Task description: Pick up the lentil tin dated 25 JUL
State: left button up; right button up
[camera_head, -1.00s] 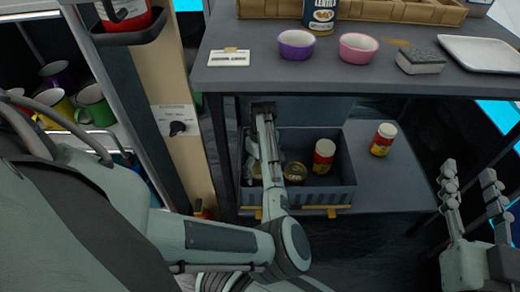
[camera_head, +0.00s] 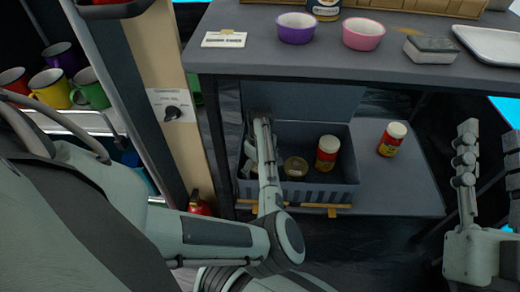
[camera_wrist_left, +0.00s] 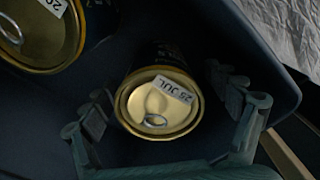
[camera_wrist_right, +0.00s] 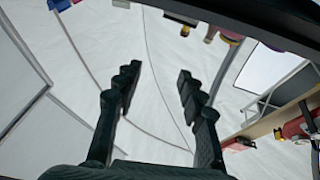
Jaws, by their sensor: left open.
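A tin with a gold lid and a label reading 25 JUL (camera_wrist_left: 160,103) stands in a dark crate in the left wrist view. My left gripper (camera_wrist_left: 162,108) is open, with its fingers either side of this tin and apart from it. A second gold-lidded tin (camera_wrist_left: 38,35), its label partly cut off, is at upper left there. In the head view a gold-lidded tin (camera_head: 296,167) shows in the crate; I cannot tell which one it is. My left arm hides part of the crate. My right gripper (camera_head: 490,148) is open and empty; it also shows in the right wrist view (camera_wrist_right: 158,85).
The grey crate (camera_head: 330,192) sits on the lower shelf with a red jar (camera_head: 327,153) inside. Another red jar (camera_head: 392,138) stands right of it. The table top (camera_head: 350,65) overhangs above, with a purple bowl (camera_head: 296,28), a pink bowl (camera_head: 363,33) and a sponge (camera_head: 431,48).

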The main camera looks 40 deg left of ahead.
pick_arm(q)
notch_tip(320, 180, down, 3)
jog(key=shift+w+a+f+b, duration=0.1)
jog(key=shift+a+b, duration=0.05)
jog(key=shift+b, duration=0.35)
jog(key=shift+f, duration=0.25)
jog(key=c, duration=1.5)
pick_arm(e)
jog(key=r+t, duration=0.1)
jog(key=s+d+r+t, duration=0.1)
jog(key=shift+r, duration=0.3)
pick_arm(q)
jog(key=shift+r, duration=0.1)
